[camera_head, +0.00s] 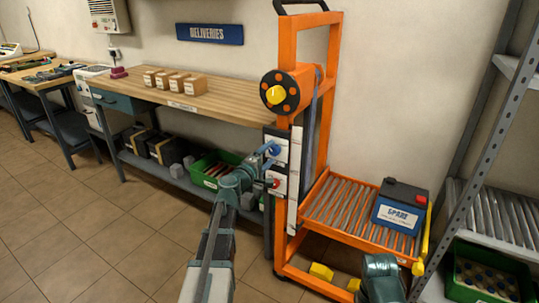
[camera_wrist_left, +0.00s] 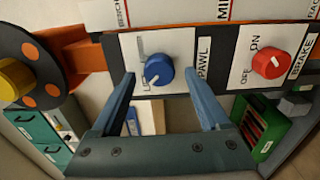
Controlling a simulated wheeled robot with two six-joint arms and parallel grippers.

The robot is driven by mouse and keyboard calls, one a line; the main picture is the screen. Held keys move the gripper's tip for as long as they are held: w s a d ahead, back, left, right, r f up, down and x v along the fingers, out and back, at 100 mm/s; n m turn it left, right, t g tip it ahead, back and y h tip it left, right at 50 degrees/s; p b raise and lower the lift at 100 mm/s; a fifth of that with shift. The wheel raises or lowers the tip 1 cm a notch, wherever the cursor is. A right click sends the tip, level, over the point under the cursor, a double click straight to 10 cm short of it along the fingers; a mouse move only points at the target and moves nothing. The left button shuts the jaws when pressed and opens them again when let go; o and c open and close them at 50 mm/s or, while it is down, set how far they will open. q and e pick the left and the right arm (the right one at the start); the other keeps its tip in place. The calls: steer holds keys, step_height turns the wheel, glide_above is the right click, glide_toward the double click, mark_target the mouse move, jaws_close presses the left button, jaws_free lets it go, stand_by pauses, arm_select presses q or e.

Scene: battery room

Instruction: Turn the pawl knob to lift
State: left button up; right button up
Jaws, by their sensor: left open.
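The blue pawl knob (camera_wrist_left: 158,68) sits on a white plate (camera_wrist_left: 131,45) marked PAWL, with a pale mark at its lower left in the left wrist view. In the head view, the knob (camera_head: 274,148) is on the front of the orange lift's post. My left gripper (camera_wrist_left: 159,74) is open, with one finger on each side of the knob and gaps visible; I cannot tell how deep the fingers reach. It shows in the head view (camera_head: 269,163) just in front of the panel. The plate's small lettering is partly unreadable.
The red brake knob (camera_wrist_left: 270,63) is close beside the right finger. The black wheel (camera_head: 286,92) with a yellow hub is above. A roller tray (camera_head: 343,208) carries a SPARE battery (camera_head: 400,207). A workbench (camera_head: 215,96) and a grey rack (camera_head: 477,133) flank the lift.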

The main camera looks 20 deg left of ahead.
arm_select(q)
steer(key=s+a, duration=0.1)
steer(key=s, duration=1.2)
steer(key=shift+s+a, duration=0.2)
steer(key=s+d+f+m+g+h, duration=0.25)
steer(key=d+f+m+g, duration=0.3)
steer(key=d, duration=0.75)
steer(key=s+d+f+m+g+h, duration=0.1)
steer(key=d+f+m+g+h, duration=0.5)
steer(key=d, duration=0.7)
steer(key=s+d+f+m+g+y, duration=0.3)
steer(key=s+f+m+y, duration=0.2)
steer(key=s, duration=0.3)
steer(key=s+d+f+m+g+y, duration=0.3)
steer(key=s+f+m+g+y, duration=0.15)
steer(key=s+y, duration=0.2)
step_height(320, 180, up, 27)
steer(key=s+p, duration=0.1)
steer(key=p, duration=2.6)
steer(key=shift+a+t+p, duration=0.15)
steer(key=shift+t+p, duration=0.15)
steer(key=shift+t, duration=0.1)
